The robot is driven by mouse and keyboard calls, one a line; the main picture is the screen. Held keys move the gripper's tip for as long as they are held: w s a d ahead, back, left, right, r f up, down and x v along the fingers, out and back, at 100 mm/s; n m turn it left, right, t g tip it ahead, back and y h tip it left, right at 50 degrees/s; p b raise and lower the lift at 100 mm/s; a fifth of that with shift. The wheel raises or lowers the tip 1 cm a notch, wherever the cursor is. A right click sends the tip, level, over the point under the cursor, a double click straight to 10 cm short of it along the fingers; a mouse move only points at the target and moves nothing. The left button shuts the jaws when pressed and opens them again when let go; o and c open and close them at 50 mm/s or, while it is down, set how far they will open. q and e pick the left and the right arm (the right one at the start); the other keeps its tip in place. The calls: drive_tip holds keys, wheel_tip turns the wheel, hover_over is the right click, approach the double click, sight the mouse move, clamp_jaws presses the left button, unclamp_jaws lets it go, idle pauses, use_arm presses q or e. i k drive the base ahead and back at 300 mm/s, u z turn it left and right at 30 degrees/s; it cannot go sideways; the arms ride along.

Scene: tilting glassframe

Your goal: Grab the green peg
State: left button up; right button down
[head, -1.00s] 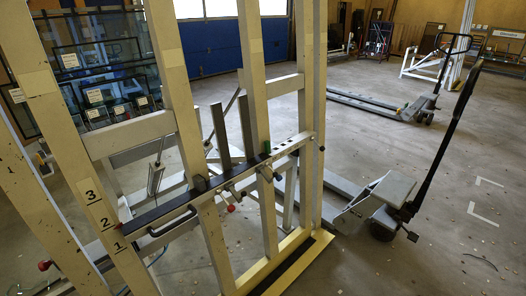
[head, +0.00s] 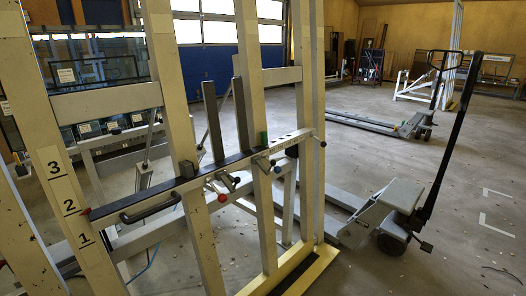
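A small green peg (head: 264,139) stands upright at the crossbar (head: 290,139) of the tall cream frame, beside an upright post. It is small in the picture, and its lower end cannot be made out. Below it, dark knobs and levers (head: 263,164) stick out from the bar. Neither of my grippers shows in the head view.
The cream frame fills the left and middle, with a black handle (head: 150,208) and a red knob (head: 222,198) on its bar. A pallet jack (head: 390,208) stands to the right. Another pallet jack (head: 410,127) is farther back. Open concrete floor lies at right.

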sight(263, 134)
drive_tip(key=z, duration=0.6)
drive_tip(key=k, duration=0.65)
drive_tip(key=z, duration=1.05)
drive_tip(key=i, duration=0.65)
drive_tip(key=z, duration=0.4)
drive_tip(key=i, duration=0.8)
drive_tip(key=u, duration=0.95)
drive_tip(key=i, duration=0.65)
drive_tip(key=u, duration=0.75)
